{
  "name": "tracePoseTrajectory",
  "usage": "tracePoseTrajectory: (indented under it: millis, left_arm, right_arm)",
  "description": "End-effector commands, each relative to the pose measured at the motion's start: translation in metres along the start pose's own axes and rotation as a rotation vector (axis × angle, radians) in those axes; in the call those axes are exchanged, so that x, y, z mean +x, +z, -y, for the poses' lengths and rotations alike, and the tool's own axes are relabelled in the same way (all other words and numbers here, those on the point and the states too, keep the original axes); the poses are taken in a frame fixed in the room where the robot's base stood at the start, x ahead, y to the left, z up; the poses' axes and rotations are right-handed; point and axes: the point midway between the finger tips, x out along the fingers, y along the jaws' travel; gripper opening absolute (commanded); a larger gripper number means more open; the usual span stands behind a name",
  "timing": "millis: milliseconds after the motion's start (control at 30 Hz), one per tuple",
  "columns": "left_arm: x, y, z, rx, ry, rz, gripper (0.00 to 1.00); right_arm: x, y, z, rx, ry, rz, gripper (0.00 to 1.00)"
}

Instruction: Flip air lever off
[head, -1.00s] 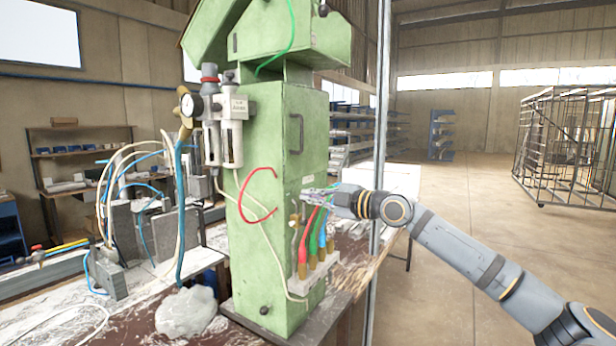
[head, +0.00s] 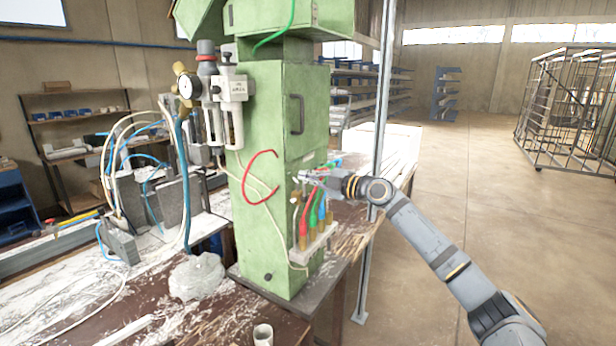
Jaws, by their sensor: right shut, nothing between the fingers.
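The green machine column (head: 285,225) stands on the bench. A small brass-coloured fitting (head: 296,197) sits on its right-hand face, above a row of coloured hoses; it may be the air lever, but it is too small to tell its position. My right gripper (head: 308,176) is shut and empty, with its fingertips close to that face, just above and right of the fitting. I cannot tell whether it touches anything. The gripper and hose tops partly hide this area. My left gripper is not in view.
A loose red hose (head: 246,185) loops on the column front. An air regulator with a gauge (head: 190,86) hangs upper left. A grey upright post (head: 381,130) stands behind my arm.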

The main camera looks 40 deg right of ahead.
Motion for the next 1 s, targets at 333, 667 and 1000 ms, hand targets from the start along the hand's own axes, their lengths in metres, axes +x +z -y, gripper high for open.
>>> tracePoseTrajectory:
  millis: [333, 667, 1000]
  left_arm:
    - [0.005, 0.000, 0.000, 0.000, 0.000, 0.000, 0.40]
    - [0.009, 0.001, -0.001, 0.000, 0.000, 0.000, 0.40]
    - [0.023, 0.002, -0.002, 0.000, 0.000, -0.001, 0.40]
  right_arm:
    - [0.000, 0.004, -0.003, 0.057, -0.005, 0.000, 0.00]
    - [0.001, 0.009, -0.006, 0.109, -0.010, 0.001, 0.00]
    - [0.002, 0.023, -0.013, 0.272, -0.024, 0.001, 0.00]
